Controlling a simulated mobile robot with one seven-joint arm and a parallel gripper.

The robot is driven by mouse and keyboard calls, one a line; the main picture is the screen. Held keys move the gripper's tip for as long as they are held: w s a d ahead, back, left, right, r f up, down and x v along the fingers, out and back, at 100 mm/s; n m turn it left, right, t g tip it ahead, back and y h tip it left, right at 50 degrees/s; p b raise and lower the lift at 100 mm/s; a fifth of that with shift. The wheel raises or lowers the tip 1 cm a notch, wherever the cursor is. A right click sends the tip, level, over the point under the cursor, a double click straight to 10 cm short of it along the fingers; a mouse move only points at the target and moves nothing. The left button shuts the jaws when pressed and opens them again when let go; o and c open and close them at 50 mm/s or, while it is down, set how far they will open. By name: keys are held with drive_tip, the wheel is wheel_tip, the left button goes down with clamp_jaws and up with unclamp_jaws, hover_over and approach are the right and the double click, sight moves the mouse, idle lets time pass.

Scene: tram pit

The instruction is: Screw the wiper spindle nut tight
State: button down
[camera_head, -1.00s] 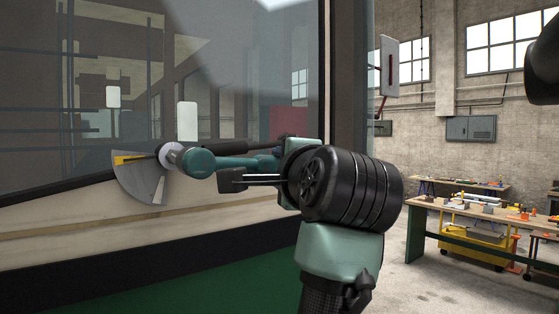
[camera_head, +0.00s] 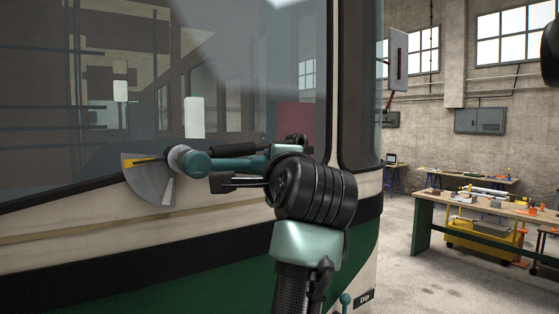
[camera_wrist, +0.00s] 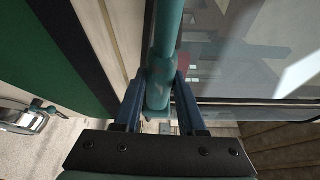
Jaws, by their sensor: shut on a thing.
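A teal wrench-like tool (camera_head: 237,163) lies nearly level in the head view, its grey round head (camera_head: 178,157) at the left end, against the tram front below the windscreen. The head is at a grey fan-shaped plate (camera_head: 147,182) with a yellow strip and a pale wedge. The spindle nut is hidden, apparently behind the tool's head. My gripper (camera_head: 226,166) is shut on the tool's teal shaft. In the wrist view, the two dark blue fingers of my gripper (camera_wrist: 158,102) stand on either side of the teal shaft (camera_wrist: 160,80).
The tram's large windscreen (camera_head: 110,80) fills the upper left, close behind the tool. A mirror (camera_head: 398,58) sticks out at the tram's right corner. A workbench (camera_head: 470,196) with tools and a yellow cart stands at the right. Open floor (camera_head: 395,270) lies between.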

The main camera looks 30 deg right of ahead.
drive_tip(key=shift+w+r, duration=0.1)
drive_tip(key=shift+w, duration=0.25)
drive_tip(key=shift+w+a+p, duration=0.1)
drive_tip(key=shift+w+p, duration=0.4)
drive_tip(key=shift+w, duration=1)
drive_tip(key=c, duration=1.2)
unclamp_jaws()
drive_tip(key=shift+c, duration=0.2)
clamp_jaws()
